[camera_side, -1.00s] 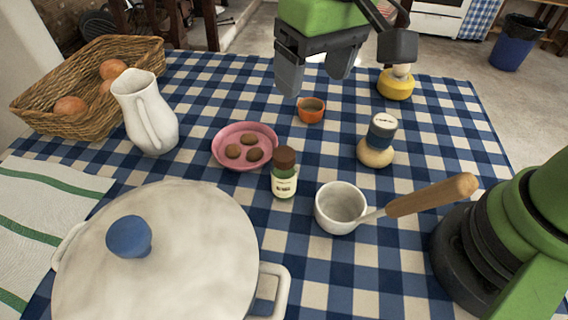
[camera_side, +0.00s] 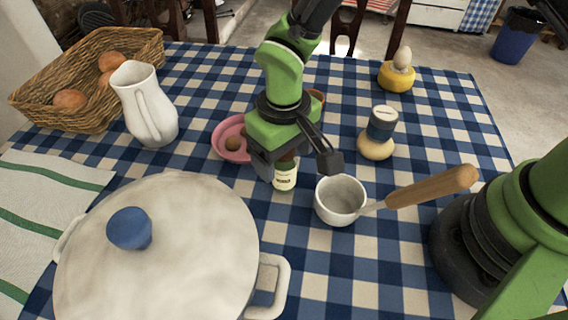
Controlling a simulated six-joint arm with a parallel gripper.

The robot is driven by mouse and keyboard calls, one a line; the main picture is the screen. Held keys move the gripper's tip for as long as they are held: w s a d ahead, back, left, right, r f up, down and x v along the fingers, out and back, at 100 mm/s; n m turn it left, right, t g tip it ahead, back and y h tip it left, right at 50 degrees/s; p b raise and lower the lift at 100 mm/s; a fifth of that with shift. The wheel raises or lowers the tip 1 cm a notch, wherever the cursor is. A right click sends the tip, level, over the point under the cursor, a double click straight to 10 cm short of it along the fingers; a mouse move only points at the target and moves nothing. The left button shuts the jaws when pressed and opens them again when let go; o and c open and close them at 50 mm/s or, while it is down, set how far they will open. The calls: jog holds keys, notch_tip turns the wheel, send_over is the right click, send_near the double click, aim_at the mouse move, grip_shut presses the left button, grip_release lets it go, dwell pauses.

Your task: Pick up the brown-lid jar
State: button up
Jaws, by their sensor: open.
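The brown-lid jar (camera_side: 285,178) stands upright on the checked tablecloth. My gripper (camera_side: 276,170) is open and low over the jar's top, with one finger at the jar's left.
A white saucepan (camera_side: 340,200) with a wooden handle stands close at the jar's right. A pink plate (camera_side: 229,146) is behind left, partly hidden. A large white pot (camera_side: 190,250) fills the front left.

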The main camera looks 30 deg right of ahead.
jog(key=shift+f, duration=0.55)
jog(key=c, duration=1.1)
jog(key=shift+o, duration=0.2)
jog(key=shift+r, duration=0.1)
